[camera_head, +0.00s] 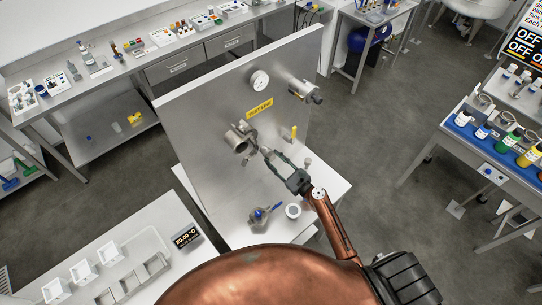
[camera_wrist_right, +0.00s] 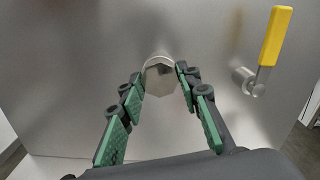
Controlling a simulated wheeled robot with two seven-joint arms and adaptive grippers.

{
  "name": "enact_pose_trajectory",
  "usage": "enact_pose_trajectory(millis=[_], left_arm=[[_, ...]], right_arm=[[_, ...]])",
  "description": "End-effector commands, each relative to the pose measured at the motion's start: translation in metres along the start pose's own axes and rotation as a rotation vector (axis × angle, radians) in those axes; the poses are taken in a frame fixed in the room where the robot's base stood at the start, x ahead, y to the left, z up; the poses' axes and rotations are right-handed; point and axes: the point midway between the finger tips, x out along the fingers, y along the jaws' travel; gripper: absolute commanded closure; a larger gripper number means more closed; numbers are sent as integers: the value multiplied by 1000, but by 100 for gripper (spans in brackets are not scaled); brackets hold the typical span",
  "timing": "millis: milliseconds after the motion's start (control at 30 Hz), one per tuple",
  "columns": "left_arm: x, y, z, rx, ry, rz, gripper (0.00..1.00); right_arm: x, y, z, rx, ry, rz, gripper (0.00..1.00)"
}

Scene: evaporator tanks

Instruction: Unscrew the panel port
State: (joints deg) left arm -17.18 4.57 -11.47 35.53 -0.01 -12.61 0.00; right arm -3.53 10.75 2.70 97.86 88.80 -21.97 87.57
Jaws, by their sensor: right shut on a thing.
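The upright steel panel (camera_head: 200,120) stands on a white bench. A metal hex fitting (camera_wrist_right: 160,77), which looks like the panel port, sticks out of the panel in the right wrist view. My right gripper (camera_head: 269,157) reaches up to the panel in the head view, and its fingers hide most of the fitting there. In the wrist view the green-padded fingers of the right gripper (camera_wrist_right: 161,84) are closed on the fitting's two sides near their tips. I cannot tell whether the fitting has turned. My left gripper is not in view.
A yellow-handled valve (camera_head: 293,133) is right of the port; it also shows in the wrist view (camera_wrist_right: 274,38). A clamp-like fitting (camera_head: 241,139) is just left of my gripper. A gauge (camera_head: 260,81) is above. A blue-handled part (camera_head: 262,215) and white ring (camera_head: 293,210) lie below.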

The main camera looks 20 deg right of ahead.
Motion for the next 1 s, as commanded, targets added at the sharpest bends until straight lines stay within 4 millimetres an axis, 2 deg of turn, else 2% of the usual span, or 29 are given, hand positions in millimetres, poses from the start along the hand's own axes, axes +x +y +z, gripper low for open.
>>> enact_pose_trajectory(millis=[167, 400, 500, 867, 1000], left_arm=[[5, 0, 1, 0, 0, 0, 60], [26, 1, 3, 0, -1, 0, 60], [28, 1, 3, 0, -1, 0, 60], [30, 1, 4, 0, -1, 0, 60], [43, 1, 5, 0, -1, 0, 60]], right_arm=[[0, 0, -1, -55, -1, 0, 100], [0, 0, -3, -371, -1, -1, 100], [0, -1, -1, -442, 0, -2, 100], [0, -1, -1, -490, 0, -1, 100], [0, -1, -2, -687, -1, -1, 100]])
